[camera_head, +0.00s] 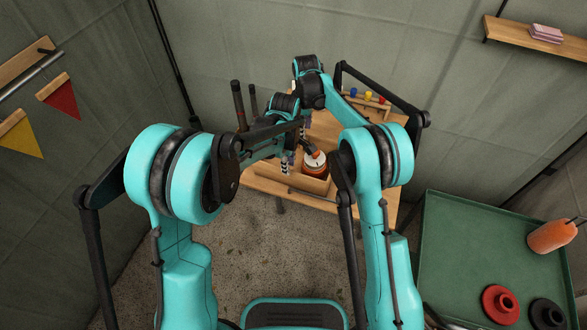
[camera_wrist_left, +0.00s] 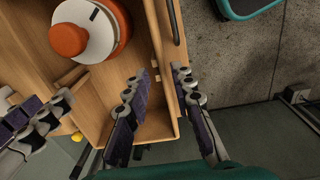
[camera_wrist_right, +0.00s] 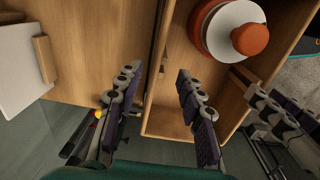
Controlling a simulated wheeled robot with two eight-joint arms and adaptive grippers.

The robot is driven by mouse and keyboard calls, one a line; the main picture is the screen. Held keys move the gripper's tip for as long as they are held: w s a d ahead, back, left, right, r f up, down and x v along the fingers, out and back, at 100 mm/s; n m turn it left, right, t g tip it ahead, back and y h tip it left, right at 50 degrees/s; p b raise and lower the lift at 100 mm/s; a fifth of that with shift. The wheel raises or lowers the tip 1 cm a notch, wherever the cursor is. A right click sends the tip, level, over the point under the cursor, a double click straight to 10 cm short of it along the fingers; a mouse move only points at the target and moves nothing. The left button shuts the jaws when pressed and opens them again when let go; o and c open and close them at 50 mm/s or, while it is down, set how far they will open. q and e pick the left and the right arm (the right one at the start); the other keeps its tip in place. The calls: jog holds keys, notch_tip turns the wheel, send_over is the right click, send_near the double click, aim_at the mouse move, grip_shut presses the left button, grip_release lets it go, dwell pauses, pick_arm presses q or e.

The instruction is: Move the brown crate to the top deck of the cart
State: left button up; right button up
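The brown wooden crate (camera_head: 312,187) sits on a wooden table (camera_head: 352,132), holding an orange jar with a white lid and orange knob (camera_head: 315,166). My left gripper (camera_head: 287,165) is open, with fingers (camera_wrist_left: 165,73) on both sides of one crate wall (camera_wrist_left: 158,128). My right gripper (camera_head: 306,122) is open, with fingers (camera_wrist_right: 159,73) on both sides of the opposite wall; one finger is inside the crate (camera_wrist_right: 163,122). Visible gaps separate the right fingers from the wall. The cart's green top deck (camera_head: 462,245) stands at the lower right. My arms hide part of the crate.
On the green deck are an orange vessel (camera_head: 552,237), a red round object (camera_head: 499,303) and a black one (camera_head: 548,315). Much of the deck's left is bare. A rack with small coloured items (camera_head: 366,98) stands at the table's back. A wall shelf (camera_head: 510,30) is upper right.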

aim_at(297, 160)
pick_arm(q)
jog(key=shift+f, duration=0.15)
pick_arm(e)
jog(key=shift+f, duration=0.15)
